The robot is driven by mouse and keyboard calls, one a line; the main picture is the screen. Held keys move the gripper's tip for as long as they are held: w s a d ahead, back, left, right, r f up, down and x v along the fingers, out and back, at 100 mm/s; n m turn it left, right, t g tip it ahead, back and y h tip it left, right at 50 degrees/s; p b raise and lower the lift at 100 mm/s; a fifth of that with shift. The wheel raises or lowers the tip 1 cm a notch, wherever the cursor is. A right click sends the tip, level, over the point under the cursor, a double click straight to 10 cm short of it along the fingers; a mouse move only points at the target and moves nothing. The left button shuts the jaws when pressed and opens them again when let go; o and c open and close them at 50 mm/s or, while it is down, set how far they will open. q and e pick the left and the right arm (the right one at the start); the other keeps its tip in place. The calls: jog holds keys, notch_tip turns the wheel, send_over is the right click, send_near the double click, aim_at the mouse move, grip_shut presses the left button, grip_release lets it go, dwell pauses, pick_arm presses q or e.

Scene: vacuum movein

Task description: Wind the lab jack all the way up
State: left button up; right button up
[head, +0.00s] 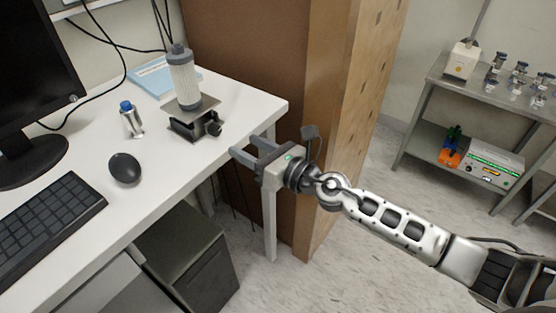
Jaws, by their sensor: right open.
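The lab jack (190,124) stands on the white desk near its right edge. It has a flat metal top plate, a dark base and a dark knob (213,129) facing the right front. The plate sits a small gap above the base. A white ribbed cylinder (182,80) with a grey cap stands upright on the plate. My right gripper (248,146) is open and empty, its fingers pointing left at the desk's right edge. It is apart from the knob, to its lower right. My left gripper is out of view.
A brown cabinet (265,60) rises behind the desk's right end. A metal shelf (430,78) stands far right.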

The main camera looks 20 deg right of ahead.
pick_arm(q)
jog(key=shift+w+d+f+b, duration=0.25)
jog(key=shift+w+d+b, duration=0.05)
jog(key=shift+b, duration=0.75)
pick_arm(e)
jog(key=v, duration=0.8)
